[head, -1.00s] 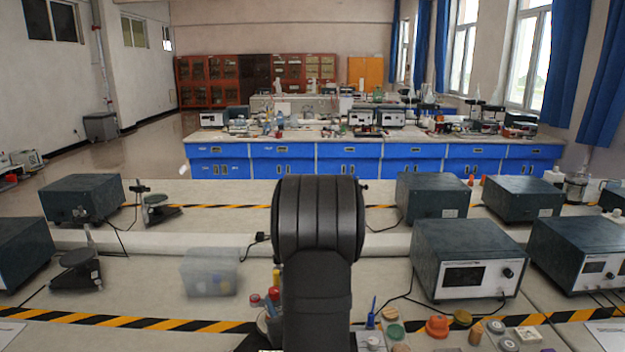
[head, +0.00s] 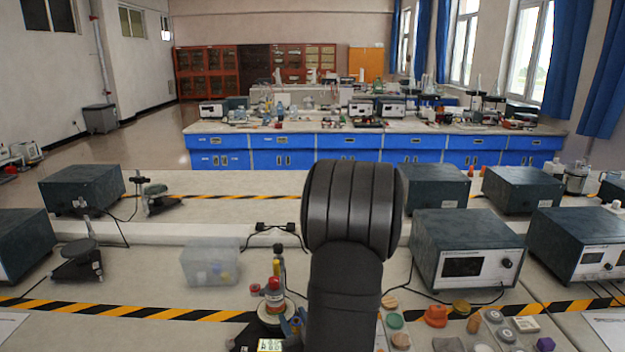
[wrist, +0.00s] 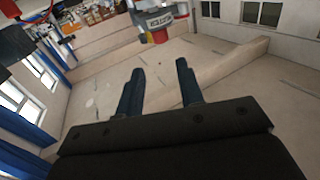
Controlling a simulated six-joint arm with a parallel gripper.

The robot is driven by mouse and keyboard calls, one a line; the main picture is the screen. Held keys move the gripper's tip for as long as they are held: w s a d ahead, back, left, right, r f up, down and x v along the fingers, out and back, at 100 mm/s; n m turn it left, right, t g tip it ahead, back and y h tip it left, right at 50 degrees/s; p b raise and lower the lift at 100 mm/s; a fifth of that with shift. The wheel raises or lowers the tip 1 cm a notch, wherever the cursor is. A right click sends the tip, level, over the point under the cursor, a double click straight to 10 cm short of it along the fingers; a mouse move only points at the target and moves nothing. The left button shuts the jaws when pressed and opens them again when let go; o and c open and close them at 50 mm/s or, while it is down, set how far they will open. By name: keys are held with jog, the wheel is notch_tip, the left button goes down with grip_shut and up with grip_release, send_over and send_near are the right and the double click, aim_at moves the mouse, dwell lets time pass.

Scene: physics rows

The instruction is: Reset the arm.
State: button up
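My arm rises through the middle of the head view as a dark, ribbed link over the bench, and it hides part of the bench behind it. My gripper is not visible in the head view. In the wrist view my gripper (wrist: 160,90) shows two dark blue fingers with a clear gap between them and nothing held. The fingers point out toward the room's floor and walls, which look tilted.
A red-capped bottle (head: 273,292) stands close left of my arm.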

aim_at(279, 284)
jog(key=x, duration=1.4)
jog(key=shift+w+a, duration=0.15)
jog(key=shift+w, duration=0.1)
jog(key=shift+s+n+g+y, duration=0.1)
jog(key=shift+n+g+y, duration=2.15)
jog(key=shift+y, duration=0.65)
jog(key=shift+s+d, duration=0.2)
jog(key=shift+d, duration=0.2)
jog(key=v, duration=1.5)
jog(key=shift+d+f, duration=0.1)
